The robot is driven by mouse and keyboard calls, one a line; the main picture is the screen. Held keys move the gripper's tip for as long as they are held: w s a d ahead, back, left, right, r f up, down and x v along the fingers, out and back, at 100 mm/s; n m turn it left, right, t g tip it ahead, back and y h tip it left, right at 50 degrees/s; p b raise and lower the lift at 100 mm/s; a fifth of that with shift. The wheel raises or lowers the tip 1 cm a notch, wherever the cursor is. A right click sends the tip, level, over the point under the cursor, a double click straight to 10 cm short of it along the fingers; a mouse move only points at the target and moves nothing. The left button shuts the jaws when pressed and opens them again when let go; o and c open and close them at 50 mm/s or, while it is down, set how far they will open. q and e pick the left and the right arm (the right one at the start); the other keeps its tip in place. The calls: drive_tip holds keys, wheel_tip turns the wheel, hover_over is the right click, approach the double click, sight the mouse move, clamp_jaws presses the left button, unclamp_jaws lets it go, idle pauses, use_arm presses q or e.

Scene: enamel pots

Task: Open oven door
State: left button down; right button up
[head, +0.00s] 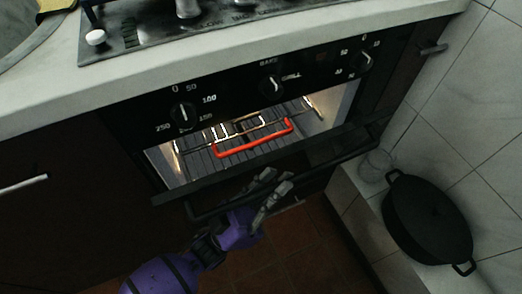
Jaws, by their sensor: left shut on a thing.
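The black oven door (325,150) is partly open, tilted out from the top. The lit oven inside (165,163) shows above its top edge. The dark bar handle (215,206) runs along the front of the door. My left gripper (271,187) reaches up from below and is shut on the door handle near its middle. The fingers hide part of the handle. My right gripper is not in view.
A wire rack and a red-orange handled item (255,141) are inside the oven. Control knobs (182,114) line the panel above, under the pale worktop (45,98) and hob. A black pan (428,217) sits on a pale ledge at right. Brown floor tiles lie below.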

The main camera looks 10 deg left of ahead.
use_arm(q)
drive_tip(key=s+d+f+m+g+h+b, duration=0.2)
drive_tip(key=s+d+f+m+g+h, duration=0.1)
drive_tip(key=s+d+f+m+g, duration=0.2)
drive_tip(key=s+m+g, duration=0.1)
drive_tip(key=s+m, duration=0.1)
drive_tip(key=shift+s+d+h, duration=0.3)
drive_tip(key=shift+s, duration=0.05)
